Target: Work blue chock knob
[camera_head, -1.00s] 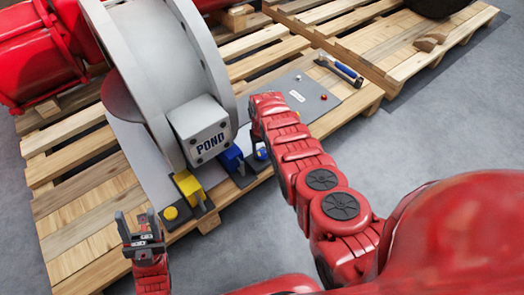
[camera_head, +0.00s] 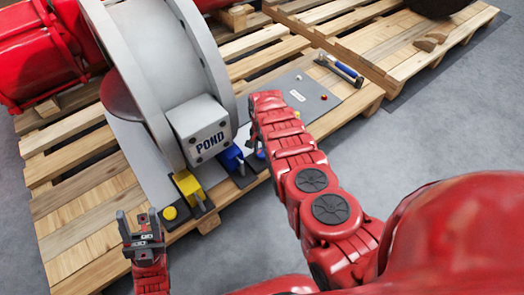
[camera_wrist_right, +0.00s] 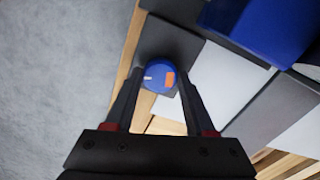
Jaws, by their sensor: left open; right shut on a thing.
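The blue knob (camera_wrist_right: 160,77) shows in the right wrist view with a white mark and an orange patch on its face. My right gripper (camera_wrist_right: 160,88) is shut on the knob, one finger on each side. In the head view my right arm hides most of the knob, and the right fingertips are hidden too. The blue chock (camera_head: 231,158) sits under the grey block marked POND, beside the knob. It also shows in the right wrist view (camera_wrist_right: 265,25). My left gripper (camera_head: 140,226) is open and empty, left of the yellow knob.
A yellow knob (camera_head: 170,213) and yellow chock (camera_head: 188,187) sit at the pallet's front edge. The large grey flange (camera_head: 150,70) stands behind. Bare floor is in front of the pallet.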

